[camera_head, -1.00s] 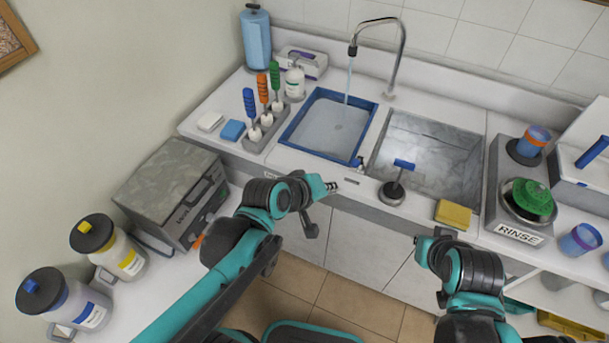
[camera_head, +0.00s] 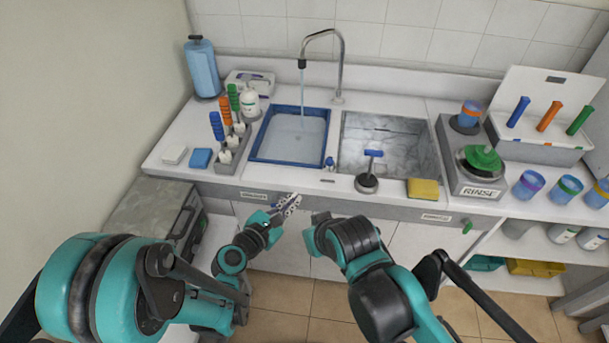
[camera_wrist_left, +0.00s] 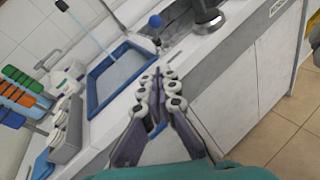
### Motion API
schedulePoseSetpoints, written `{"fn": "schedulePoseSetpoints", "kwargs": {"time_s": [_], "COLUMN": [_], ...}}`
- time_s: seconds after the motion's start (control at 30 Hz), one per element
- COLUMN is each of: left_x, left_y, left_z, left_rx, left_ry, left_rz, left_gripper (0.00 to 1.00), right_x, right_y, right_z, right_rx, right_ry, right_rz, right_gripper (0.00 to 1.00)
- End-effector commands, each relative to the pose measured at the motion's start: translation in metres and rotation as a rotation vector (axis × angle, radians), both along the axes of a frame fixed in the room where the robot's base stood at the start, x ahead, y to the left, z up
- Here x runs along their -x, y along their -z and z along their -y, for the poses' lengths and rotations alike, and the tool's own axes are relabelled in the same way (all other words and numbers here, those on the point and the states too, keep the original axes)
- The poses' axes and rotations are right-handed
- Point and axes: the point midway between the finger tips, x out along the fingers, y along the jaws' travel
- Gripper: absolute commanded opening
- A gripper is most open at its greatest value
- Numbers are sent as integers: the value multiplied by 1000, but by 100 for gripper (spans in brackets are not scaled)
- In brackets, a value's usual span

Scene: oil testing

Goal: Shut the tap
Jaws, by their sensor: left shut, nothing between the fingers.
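The tap (camera_head: 340,65) is a curved metal spout behind the sinks, and water runs from it into the blue-rimmed basin (camera_head: 257,140). It is partly in the left wrist view at the upper left. A small blue-topped knob (camera_head: 330,162) stands on the counter between the basins; in the left wrist view a blue ball knob (camera_wrist_left: 155,20) shows beyond my fingertips. My left gripper (camera_head: 290,203) is shut and empty, in front of the counter edge, below and left of the knob, apart from it. My right gripper (camera_head: 316,232) is beside it, its fingers not clearly visible.
A dark round base with a blue T-handle (camera_head: 371,160) stands right of the knob, near the yellow sponge (camera_head: 423,188). The grey sink (camera_head: 405,140) lies behind. Colored-handled tools in a rack (camera_head: 235,150) stand left of the basin. Cabinet fronts (camera_head: 390,240) are below the counter.

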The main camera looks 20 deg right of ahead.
Motion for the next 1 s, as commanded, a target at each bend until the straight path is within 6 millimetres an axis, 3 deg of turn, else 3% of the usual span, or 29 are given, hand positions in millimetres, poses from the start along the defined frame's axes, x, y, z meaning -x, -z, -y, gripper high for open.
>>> {"fn": "schedulePoseSetpoints", "kwargs": {"time_s": [0.43,0.87,1.0], "left_x": [-7,-55,-62], "left_y": [3,23,12], "left_z": [9,79,97], "left_rx": [-2,-4,-4], "left_ry": [1,2,2], "left_rz": [1,3,3], "left_gripper": [0,0,0], "right_x": [0,0,0], "right_y": [1,15,17], "right_z": [0,0,0], "right_rx": [0,0,0], "right_ry": [0,0,0], "right_rz": [0,0,0], "right_gripper": [0,0,0]}}
